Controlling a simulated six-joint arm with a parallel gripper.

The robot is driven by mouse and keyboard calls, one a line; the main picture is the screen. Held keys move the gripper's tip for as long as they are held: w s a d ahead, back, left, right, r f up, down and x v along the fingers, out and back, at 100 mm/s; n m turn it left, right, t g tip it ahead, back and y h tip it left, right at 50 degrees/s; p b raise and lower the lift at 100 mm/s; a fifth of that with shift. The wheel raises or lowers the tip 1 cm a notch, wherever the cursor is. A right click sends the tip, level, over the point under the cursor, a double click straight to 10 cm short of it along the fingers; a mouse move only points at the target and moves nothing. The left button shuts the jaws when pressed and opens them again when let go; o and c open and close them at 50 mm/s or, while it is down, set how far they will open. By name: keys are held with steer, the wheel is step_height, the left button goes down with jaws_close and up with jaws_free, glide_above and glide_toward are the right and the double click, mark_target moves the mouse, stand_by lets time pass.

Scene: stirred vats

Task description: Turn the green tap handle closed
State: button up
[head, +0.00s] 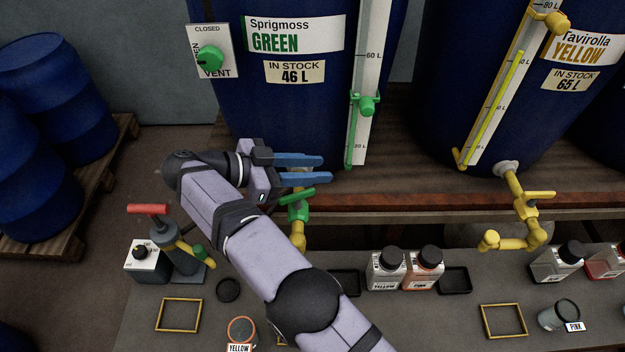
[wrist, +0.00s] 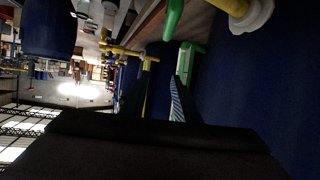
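The green tap handle (head: 296,197) sits on top of the green tap at the foot of the Sprigmoss GREEN vat (head: 290,110), above a yellow spout (head: 298,236). The handle slants slightly up to the right. My gripper (head: 322,169) is open and empty, with two blue fingers pointing right, just above and behind the handle in the picture. No contact with the handle shows. In the wrist view, a green bar (wrist: 173,18) is at the top and my dark fingers (wrist: 158,100) reach up from below. My gripper partly hides the tap's joint with the vat.
A green vent knob (head: 210,60) and a green gauge clamp (head: 366,104) are on the same vat. The yellow tap (head: 528,210) is to the right. Bottles (head: 405,270), a red-handled device (head: 165,240) and yellow frames (head: 179,315) stand on the bench below.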

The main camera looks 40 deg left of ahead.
steer(key=shift+r, duration=1.05)
